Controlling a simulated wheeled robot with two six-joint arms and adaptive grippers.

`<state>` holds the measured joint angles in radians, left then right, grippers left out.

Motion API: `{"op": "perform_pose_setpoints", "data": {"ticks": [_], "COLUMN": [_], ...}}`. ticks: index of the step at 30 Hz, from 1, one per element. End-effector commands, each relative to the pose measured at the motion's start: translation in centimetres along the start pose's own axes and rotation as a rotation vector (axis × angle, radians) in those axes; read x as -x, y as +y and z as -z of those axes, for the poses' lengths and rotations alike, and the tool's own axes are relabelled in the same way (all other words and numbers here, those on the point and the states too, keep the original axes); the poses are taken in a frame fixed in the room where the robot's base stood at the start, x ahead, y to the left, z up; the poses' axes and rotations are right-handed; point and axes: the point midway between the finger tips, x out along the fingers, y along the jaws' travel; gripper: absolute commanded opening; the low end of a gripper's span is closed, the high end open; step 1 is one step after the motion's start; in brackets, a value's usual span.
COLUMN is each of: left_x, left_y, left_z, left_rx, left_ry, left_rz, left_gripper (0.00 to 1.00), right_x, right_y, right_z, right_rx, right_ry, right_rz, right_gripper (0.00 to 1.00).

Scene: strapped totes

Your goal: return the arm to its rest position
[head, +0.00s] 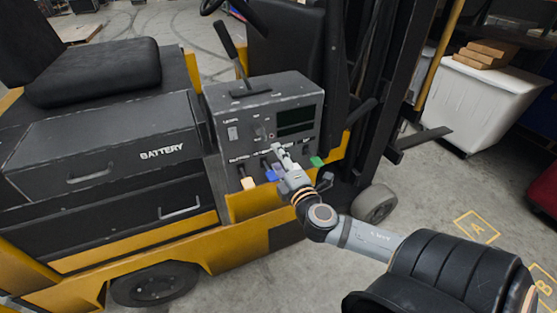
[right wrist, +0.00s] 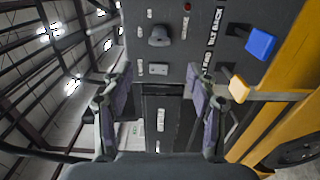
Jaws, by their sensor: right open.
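My right arm reaches in from the lower right in the head view. Its right gripper (head: 280,152) is in front of the forklift's dark control panel (head: 286,86), near the lower row of coloured levers. In the right wrist view the two fingers of the right gripper (right wrist: 160,95) stand well apart, with nothing held between them. The panel face with its dark knob (right wrist: 159,36) lies beyond them. A blue lever (right wrist: 260,43) and a cream lever (right wrist: 238,88) are to the right of the fingers. Whether a finger touches the panel is unclear. My left gripper is out of view.
The yellow and black forklift with its battery box (head: 120,150) and seat (head: 95,75) fills the left. Its dark mast stands right of the panel. A white bin (head: 480,105) with cardboard boxes (head: 487,50) is at the right. Open floor with yellow markings (head: 478,226) lies below it.

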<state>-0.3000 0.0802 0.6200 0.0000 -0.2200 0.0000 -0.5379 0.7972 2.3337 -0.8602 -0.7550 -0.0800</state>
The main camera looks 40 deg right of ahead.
Motion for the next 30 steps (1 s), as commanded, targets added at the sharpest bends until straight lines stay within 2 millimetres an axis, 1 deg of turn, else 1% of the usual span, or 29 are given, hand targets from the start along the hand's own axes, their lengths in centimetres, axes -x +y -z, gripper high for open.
{"op": "perform_pose_setpoints", "data": {"ticks": [12, 14, 16, 17, 20, 21, 23, 24, 26, 27, 29, 30], "left_x": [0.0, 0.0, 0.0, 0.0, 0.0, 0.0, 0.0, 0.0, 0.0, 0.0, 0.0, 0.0], "left_y": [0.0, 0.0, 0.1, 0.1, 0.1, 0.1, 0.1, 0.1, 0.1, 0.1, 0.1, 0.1], "left_z": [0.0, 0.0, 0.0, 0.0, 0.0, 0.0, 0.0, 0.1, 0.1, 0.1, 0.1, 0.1], "left_rx": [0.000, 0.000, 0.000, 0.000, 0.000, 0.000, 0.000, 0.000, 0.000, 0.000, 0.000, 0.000], "left_ry": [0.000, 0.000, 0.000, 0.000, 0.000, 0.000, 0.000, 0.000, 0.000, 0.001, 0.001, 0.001], "left_rz": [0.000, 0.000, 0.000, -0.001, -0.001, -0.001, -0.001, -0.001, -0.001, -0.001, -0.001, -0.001], "left_gripper": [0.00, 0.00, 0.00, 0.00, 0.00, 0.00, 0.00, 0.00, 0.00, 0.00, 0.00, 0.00], "right_x": [-0.1, -0.3, -0.8, -1.1, -1.7, -1.5, -0.7, 0.1, 1.9, 3.3, 5.8, 7.8], "right_y": [-0.1, -0.8, -3.2, -4.8, -12.1, -15.5, -20.5, -23.8, -28.8, -32.0, -36.7, -39.8], "right_z": [-0.1, -0.5, -1.7, -2.5, -5.9, -7.3, -9.2, -10.3, -11.6, -12.3, -12.9, -13.1], "right_rx": [0.000, -0.004, -0.020, -0.031, -0.094, -0.130, -0.187, -0.230, -0.297, -0.345, -0.418, -0.470], "right_ry": [-0.001, -0.010, -0.037, -0.055, -0.134, -0.170, -0.223, -0.260, -0.315, -0.352, -0.409, -0.449], "right_rz": [0.002, 0.016, 0.062, 0.092, 0.228, 0.289, 0.379, 0.438, 0.524, 0.581, 0.663, 0.717], "right_gripper": [0.58, 0.58, 0.58, 0.58, 0.58, 0.58, 0.58, 0.58, 0.58, 0.58, 0.58, 0.58]}}
